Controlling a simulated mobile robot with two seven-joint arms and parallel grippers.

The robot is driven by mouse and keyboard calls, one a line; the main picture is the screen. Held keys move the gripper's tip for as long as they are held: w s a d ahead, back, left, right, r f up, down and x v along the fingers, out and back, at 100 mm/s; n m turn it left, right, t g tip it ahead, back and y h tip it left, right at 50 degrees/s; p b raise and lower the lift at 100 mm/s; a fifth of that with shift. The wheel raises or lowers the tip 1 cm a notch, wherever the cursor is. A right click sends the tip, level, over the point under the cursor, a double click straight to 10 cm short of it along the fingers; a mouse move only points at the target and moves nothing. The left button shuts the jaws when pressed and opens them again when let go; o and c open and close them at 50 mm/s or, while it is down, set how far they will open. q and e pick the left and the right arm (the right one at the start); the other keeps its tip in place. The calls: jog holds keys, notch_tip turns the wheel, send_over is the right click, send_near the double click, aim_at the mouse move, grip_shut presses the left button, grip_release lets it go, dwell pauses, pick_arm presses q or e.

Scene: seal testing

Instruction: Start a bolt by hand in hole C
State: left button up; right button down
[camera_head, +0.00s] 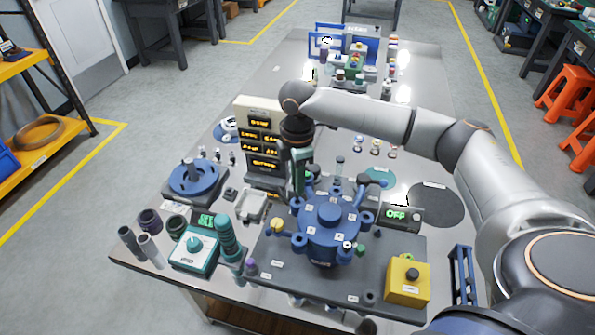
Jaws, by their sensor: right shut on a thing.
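A round blue flanged housing (328,222) stands on a dark grey base plate (395,245), with several bolt lugs around its rim. The hole letters are too small to read, so I cannot tell which one is hole C. My right gripper (299,190) points down at the back left edge of the housing. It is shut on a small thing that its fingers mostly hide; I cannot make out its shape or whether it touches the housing. My left gripper is not in view.
A display panel (258,135) stands behind and left of the gripper. A teal box (194,250), a ribbed teal handle (228,238) and a yellow button box (407,280) flank the housing. A unit reading OFF (402,216) stands right. The far right tabletop is clearer.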

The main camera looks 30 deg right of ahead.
jog(key=n, duration=1)
jog(key=shift+r+n, duration=0.1)
jog(key=shift+n, duration=0.3)
jog(key=shift+f, duration=0.2)
jog(key=shift+f, duration=0.75)
jog(key=shift+f, duration=1.05)
dwell(1.1)
jog(key=m, duration=0.4)
jog(key=shift+f, duration=0.1)
